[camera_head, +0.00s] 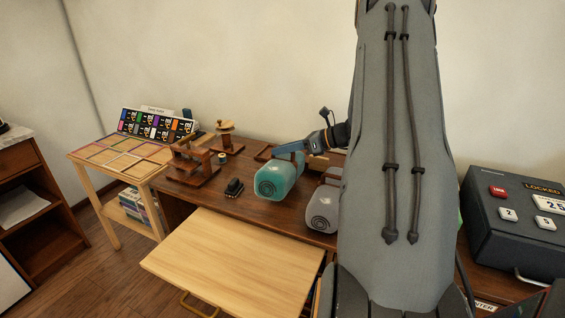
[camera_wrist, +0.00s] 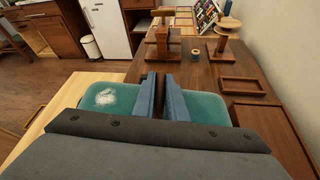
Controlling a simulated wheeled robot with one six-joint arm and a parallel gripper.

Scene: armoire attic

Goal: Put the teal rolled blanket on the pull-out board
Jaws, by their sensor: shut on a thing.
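A grey rolled blanket (camera_head: 322,213) lies close to the right of the teal one. A small black object (camera_head: 234,188) and wooden stands (camera_head: 192,165) are to the left on the desk. A dark box (camera_head: 515,225) stands at the right. My arm hides part of the desk.

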